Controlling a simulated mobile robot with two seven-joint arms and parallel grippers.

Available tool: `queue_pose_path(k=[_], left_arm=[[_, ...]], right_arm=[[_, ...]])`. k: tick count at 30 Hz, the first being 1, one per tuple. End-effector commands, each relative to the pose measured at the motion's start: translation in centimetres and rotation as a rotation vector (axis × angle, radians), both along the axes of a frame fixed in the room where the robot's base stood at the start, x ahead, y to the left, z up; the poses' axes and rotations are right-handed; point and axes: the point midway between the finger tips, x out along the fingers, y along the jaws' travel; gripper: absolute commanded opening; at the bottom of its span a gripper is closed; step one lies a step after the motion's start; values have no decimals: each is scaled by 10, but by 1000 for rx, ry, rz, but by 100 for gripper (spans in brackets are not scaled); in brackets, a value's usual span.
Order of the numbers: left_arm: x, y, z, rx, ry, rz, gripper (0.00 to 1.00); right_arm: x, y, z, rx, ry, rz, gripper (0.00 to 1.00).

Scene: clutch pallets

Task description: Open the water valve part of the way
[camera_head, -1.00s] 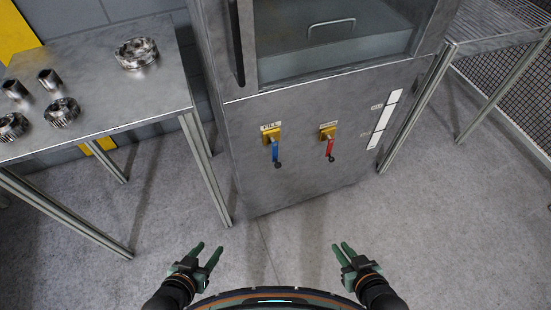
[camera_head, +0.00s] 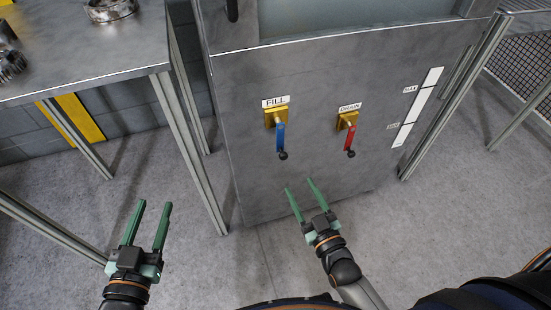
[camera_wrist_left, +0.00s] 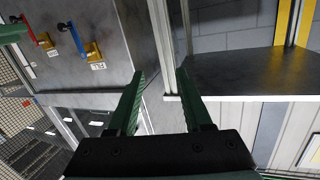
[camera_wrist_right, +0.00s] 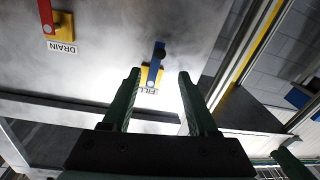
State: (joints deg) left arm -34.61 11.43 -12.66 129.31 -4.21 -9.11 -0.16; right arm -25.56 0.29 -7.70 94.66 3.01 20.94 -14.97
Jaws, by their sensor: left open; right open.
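The FILL valve has a blue lever (camera_head: 281,139) hanging down from a yellow mount (camera_head: 276,117), under a FILL label, on the grey cabinet front. The DRAIN valve to its right has a red lever (camera_head: 350,138), also hanging down. My right gripper (camera_head: 301,187) is open and empty, below and in front of the levers. In the right wrist view the blue lever (camera_wrist_right: 154,70) appears beyond and between my fingertips, apart from them. My left gripper (camera_head: 155,204) is open and empty at the lower left, away from the valves; the blue lever (camera_wrist_left: 76,38) shows far off in the left wrist view.
A metal table (camera_head: 110,61) with metal gear parts (camera_head: 110,10) stands at the left. A table frame (camera_head: 456,98) stands right of the cabinet (camera_head: 245,190). White gauge strips (camera_head: 402,136) are at the cabinet's right. The floor in front is free.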

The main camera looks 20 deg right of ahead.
Motion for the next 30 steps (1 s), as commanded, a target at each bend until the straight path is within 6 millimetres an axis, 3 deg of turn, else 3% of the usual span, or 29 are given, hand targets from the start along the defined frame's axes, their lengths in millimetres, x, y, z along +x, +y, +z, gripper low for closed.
queue_pose_path(k=[5, 11, 21, 30], left_arm=[[3, -1, 24, 1, -102, -11, 50], [2, -3, 67, 0, -280, -33, 50], [-15, -9, 134, -3, -567, -77, 50], [-27, -12, 158, -3, -678, -97, 50]], right_arm=[[23, 2, 1, 1, -4, 0, 59], [57, 6, 0, 2, -2, 0, 59], [104, 11, 0, 2, 0, 0, 59], [120, 13, 1, 2, 2, 1, 59]])
